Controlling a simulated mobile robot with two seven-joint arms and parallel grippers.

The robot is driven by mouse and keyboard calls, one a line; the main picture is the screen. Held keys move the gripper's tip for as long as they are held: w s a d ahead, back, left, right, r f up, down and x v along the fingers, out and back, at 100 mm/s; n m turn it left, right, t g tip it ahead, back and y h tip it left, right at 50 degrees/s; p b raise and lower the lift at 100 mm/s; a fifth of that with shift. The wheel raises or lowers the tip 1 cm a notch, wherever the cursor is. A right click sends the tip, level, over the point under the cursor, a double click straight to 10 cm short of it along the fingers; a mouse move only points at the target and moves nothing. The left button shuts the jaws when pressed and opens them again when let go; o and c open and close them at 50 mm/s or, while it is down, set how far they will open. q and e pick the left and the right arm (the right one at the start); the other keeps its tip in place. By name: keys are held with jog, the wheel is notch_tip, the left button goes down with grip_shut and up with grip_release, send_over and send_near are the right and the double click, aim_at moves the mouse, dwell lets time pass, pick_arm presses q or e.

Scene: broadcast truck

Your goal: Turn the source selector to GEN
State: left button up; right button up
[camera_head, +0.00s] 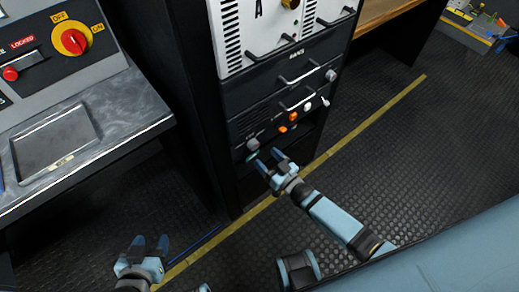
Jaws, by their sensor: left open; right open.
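No GEN label is legible, so I cannot tell which control is the source selector. A grey round knob (253,144) sits on the lowest panel of the black rack, with a small green part (252,156) just below it. My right gripper (269,159) is open, its blue fingers close to the knob's lower right; contact cannot be told. A red rotary switch (74,41) on a yellow plate marked OFF and ON is on the grey console at upper left. My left gripper (150,243) is open and empty, low above the floor, away from both.
The rack's lower panels carry bar handles (297,100), orange buttons (288,122) and small white knobs (308,107). A metal tray (53,143) is on the console ledge, whose edge juts out at left.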

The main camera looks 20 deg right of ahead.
pick_arm(q)
jog(key=shift+f, duration=0.1)
pick_arm(e)
jog(key=v, duration=0.8)
jog(key=shift+s, duration=0.25)
pick_arm(q)
jog(key=shift+r, duration=0.2)
pick_arm(e)
jog(key=shift+d+f, duration=0.1)
